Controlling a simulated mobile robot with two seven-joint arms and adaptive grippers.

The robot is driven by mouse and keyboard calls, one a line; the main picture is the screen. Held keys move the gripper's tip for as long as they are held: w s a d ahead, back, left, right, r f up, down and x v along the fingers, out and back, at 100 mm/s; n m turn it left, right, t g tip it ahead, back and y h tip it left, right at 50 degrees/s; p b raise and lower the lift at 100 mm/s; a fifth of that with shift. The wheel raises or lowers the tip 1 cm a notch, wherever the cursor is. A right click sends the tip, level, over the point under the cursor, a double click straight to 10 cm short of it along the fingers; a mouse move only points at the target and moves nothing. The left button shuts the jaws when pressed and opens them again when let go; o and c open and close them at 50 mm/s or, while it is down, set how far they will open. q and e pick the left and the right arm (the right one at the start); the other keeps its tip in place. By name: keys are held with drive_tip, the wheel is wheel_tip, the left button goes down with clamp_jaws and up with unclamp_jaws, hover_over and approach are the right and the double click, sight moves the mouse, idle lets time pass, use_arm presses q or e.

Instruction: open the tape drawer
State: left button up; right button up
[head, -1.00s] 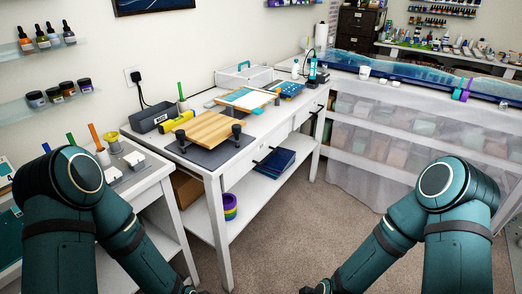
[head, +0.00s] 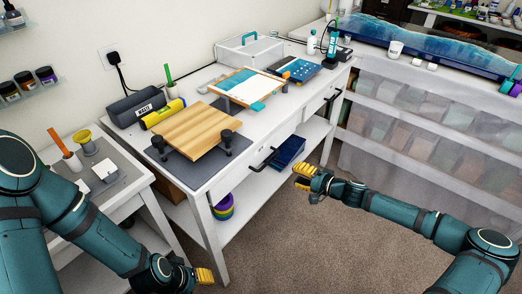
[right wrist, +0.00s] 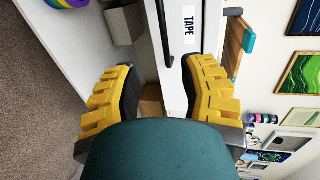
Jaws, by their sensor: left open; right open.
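The tape drawer (right wrist: 176,80) has a white front with a TAPE label (right wrist: 189,28) in the right wrist view. In the head view it is the nearer drawer (head: 238,180) of the white workbench and looks closed. Its dark bar handle (head: 265,159) also shows in the right wrist view (right wrist: 164,35). My right gripper (head: 300,176) is open and empty, in front of the drawer and apart from the handle. In the right wrist view the handle shows beyond and between its yellow fingers (right wrist: 158,68). My left gripper (head: 205,276) is open and low, near the bench's front-left leg.
A wooden board (head: 197,130) with dark clamps lies on the workbench (head: 217,163). A second drawer handle (head: 333,101) is further right. A dark blue stack (head: 288,152) and colourful rolls (head: 223,207) sit on the lower shelf. Carpet (head: 310,245) in front is free.

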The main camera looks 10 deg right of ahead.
sight(269, 161)
drive_tip(key=x, duration=0.4)
drive_tip(key=b+x, duration=0.1)
drive_tip(key=x, duration=0.8)
drive_tip(key=shift+w+d+r+b, duration=0.25)
drive_tip(key=shift+w+r+b, duration=0.15)
drive_tip(key=shift+w, duration=0.15)
clamp_jaws()
